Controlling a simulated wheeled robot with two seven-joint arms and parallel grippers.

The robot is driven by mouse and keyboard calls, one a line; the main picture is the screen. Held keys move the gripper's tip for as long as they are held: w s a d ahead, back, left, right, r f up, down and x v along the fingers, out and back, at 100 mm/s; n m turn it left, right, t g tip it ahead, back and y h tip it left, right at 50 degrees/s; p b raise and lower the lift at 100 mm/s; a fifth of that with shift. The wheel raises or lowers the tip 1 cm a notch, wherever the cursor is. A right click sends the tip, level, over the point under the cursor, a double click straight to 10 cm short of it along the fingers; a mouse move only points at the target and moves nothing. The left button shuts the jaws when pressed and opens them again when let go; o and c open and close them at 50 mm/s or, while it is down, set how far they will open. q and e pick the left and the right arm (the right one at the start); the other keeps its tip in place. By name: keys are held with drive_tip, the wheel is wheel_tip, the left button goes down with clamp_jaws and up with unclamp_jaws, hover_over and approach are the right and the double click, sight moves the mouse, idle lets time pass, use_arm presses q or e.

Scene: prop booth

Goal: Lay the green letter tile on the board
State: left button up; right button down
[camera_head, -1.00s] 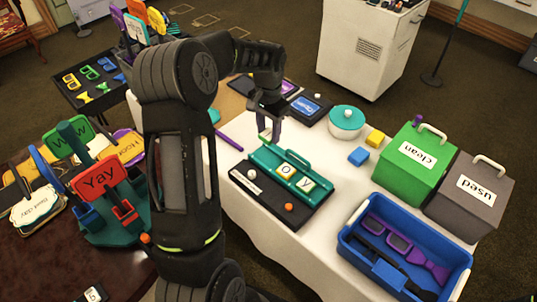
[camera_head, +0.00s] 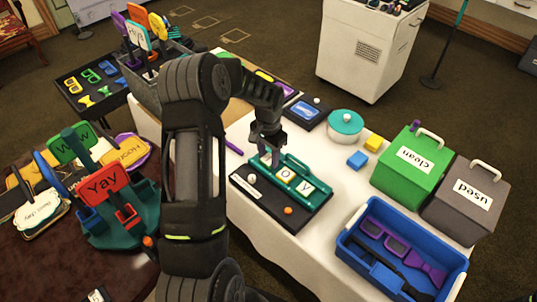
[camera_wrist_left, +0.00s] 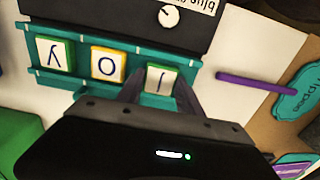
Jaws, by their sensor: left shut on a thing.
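The green letter tile (camera_wrist_left: 161,79), a white-faced tile with green edges and a J, is between the fingers of my left gripper (camera_head: 268,152). My left gripper is shut on it, at the far left end of the teal board (camera_head: 322,190). In the wrist view the tile is in line with the yellow O tile (camera_wrist_left: 107,66) and the green-edged Y tile (camera_wrist_left: 55,54), which lie in the board. The fingers hide its sides, so I cannot tell whether it touches the board's bottom. My right gripper is not in view.
The board stands on a black base with a white knob (camera_head: 251,178) and an orange knob (camera_head: 288,211). A purple stick (camera_wrist_left: 255,83) lies beside it. A teal-lidded pot (camera_head: 345,124), a blue block (camera_head: 357,160) and a blue crate (camera_head: 352,222) stand to the right.

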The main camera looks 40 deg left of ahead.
sight(269, 159)
use_arm(q)
drive_tip(key=shift+f, duration=0.2)
drive_tip(key=o, duration=1.3)
drive_tip(key=shift+r, duration=0.5)
wheel_tip(269, 159, up, 11)
drive_tip(key=shift+r+b, duration=0.2)
drive_tip(key=shift+b, duration=0.75)
